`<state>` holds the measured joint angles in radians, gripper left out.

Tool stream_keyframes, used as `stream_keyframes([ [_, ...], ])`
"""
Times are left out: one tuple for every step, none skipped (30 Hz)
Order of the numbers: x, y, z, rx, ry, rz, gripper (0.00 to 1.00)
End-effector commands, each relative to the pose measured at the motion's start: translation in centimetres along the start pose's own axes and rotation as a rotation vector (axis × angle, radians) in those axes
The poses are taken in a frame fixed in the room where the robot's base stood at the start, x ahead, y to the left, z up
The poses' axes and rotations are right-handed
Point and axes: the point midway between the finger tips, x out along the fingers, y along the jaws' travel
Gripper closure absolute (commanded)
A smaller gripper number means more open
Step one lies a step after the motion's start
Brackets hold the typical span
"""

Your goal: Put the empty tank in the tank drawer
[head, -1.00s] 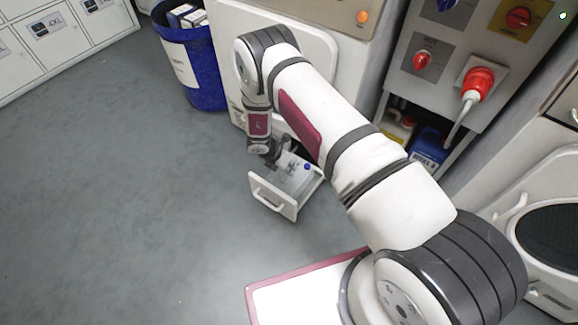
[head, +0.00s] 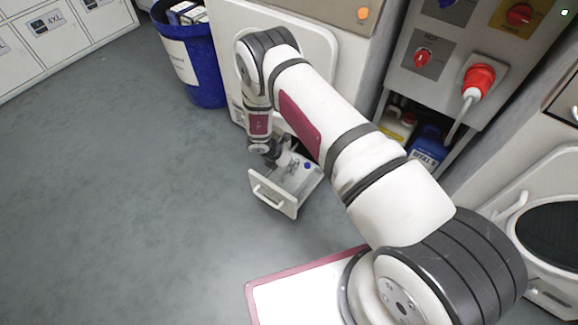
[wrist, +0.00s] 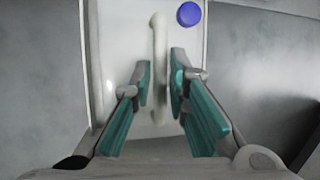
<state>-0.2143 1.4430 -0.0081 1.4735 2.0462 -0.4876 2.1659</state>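The tank drawer (head: 274,194) is pulled out low on the white machine, with its white handle to the front. A pale tank (head: 297,176) with a blue cap lies inside it. In the wrist view the tank (wrist: 112,45) shows its blue cap (wrist: 189,14) and a pale raised handle (wrist: 159,60). My gripper (wrist: 160,85) has its green-padded fingers on either side of that handle, with a narrow gap showing, so it looks open. In the head view my gripper (head: 273,160) is over the back of the drawer, and its fingers partly hide the tank.
A blue bin (head: 203,75) with boxes stands left of the machine. Jugs, one a blue refill jug (head: 428,145), stand in a cubby under the switch panel (head: 437,50). The grey floor (head: 130,200) left of the drawer is clear.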

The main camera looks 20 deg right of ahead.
Motion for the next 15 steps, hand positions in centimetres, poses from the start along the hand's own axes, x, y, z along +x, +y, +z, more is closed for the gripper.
stream_keyframes([
  [0.0,0.0,0.0,0.000,0.000,0.000,0.68],
  [0.0,0.0,0.0,0.000,0.000,0.000,0.67],
  [0.0,0.0,0.0,0.000,0.000,0.000,0.67],
  [0.0,0.0,0.0,0.000,0.000,0.000,0.67],
  [0.0,0.0,0.0,0.000,0.000,0.000,0.67],
  [0.0,0.0,0.0,0.000,0.000,0.000,0.67],
  [0.0,0.0,0.0,0.000,0.000,0.000,0.67],
  [0.0,0.0,0.0,0.000,0.000,0.000,0.67],
  [0.0,0.0,0.0,0.000,0.001,0.000,0.67],
  [0.0,0.0,0.0,0.000,0.001,0.000,0.67],
  [-0.1,0.0,0.0,0.000,0.001,0.000,0.67],
  [-0.3,0.0,0.0,0.000,0.000,0.001,0.67],
  [-0.5,0.1,0.0,0.000,0.000,0.001,0.67],
  [-0.8,0.1,0.1,0.001,0.000,0.002,0.67],
  [-1.2,0.1,0.1,0.001,0.000,0.002,0.67],
])
